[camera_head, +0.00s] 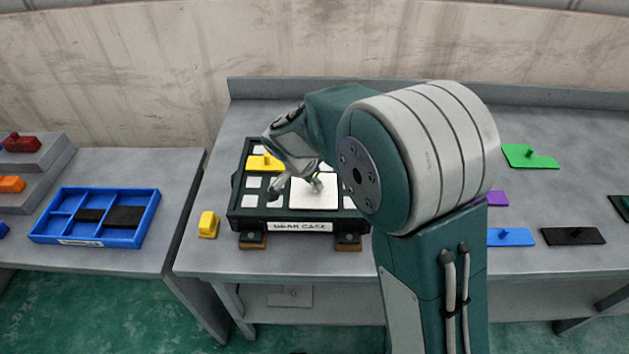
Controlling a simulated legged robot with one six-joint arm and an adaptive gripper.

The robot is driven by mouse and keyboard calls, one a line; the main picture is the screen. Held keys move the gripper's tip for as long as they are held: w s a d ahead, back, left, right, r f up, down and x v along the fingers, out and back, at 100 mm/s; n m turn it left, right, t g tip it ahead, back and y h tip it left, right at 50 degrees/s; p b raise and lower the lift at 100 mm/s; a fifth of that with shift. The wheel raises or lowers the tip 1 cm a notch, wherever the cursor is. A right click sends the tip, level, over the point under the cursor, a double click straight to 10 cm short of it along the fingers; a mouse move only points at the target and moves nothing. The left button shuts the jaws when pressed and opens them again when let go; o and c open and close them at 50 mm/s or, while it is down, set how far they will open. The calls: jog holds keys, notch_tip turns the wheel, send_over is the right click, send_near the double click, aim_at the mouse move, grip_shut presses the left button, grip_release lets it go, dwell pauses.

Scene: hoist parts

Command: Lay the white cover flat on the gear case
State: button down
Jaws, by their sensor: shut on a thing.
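The white cover (314,197) is a square plate with a small knob, over the middle of the gear case. The gear case (240,213) is a dark tray with several pale square openings and a label on its front, standing on the bench. My gripper (300,186) reaches down from the upper right and is shut on the white cover at its knob. I cannot tell whether the cover touches the case or hangs just above it. A yellow cover (262,163) lies on the case at the back left. My arm hides the case's right part.
A yellow block (208,225) stands left of the case. Green (530,158), purple (497,198), blue (511,238) and black (573,236) plates lie on the bench at right. A blue divided tray (146,215) sits on the left table, beside grey steps with coloured parts.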

jog(key=shift+a, duration=0.2)
jog(key=c, duration=1)
grip_release()
jog(key=shift+a+f, duration=0.1)
jog(key=shift+c, duration=0.2)
jog(key=o, duration=0.4)
jog(key=shift+d, duration=0.35)
jog(key=v, duration=1.2)
jog(key=s+d+r+n+y, duration=0.2)
jog(key=s+d+r+n, duration=0.3)
jog(key=s+d, duration=0.55)
jog(key=s+d+n, duration=0.1)
jog(key=s+d, duration=0.1)
jog(key=s, duration=0.2)
jog(key=s+d+n+t+y, duration=0.1)
jog(key=s+d+n, duration=0.1)
jog(key=s, duration=0.2)
jog(key=s+d+n+t, duration=0.1)
jog(key=s+d, duration=0.2)
jog(key=s, duration=0.1)
jog(key=shift+d+r, duration=0.1)
jog(key=shift+r, duration=0.2)
jog(key=shift+w, duration=0.1)
